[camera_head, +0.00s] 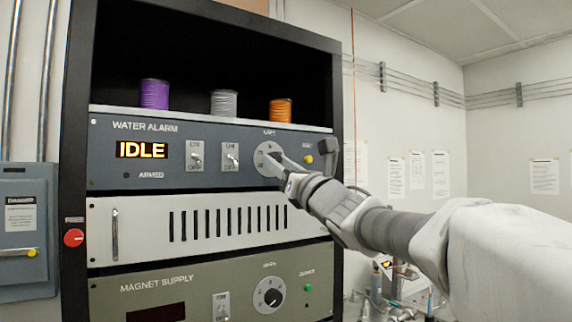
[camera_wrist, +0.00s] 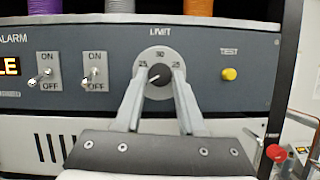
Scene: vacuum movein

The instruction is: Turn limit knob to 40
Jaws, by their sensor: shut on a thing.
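The limit knob (camera_wrist: 160,74) is a small black knob on a round light-grey dial (camera_wrist: 158,56), below the word LIMIT on the blue-grey water alarm panel. The dial's top mark looks like 30; side marks are small, and lower ones are hidden. A pale pointer line on the knob seems to aim to the lower left. My gripper (camera_wrist: 161,80) has one finger on each side of the knob and is shut on it. In the head view, my gripper (camera_head: 275,162) reaches the dial (camera_head: 262,150) from the right and covers part of it.
A yellow test button (camera_wrist: 229,74) is right of the dial. Two toggle switches (camera_wrist: 94,72) are left of it, and the display (camera_head: 142,149) reads IDLE. Spools (camera_head: 224,103) stand above. A red button (camera_wrist: 276,152) is at lower right in the wrist view. The magnet supply's knob (camera_head: 269,295) is below.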

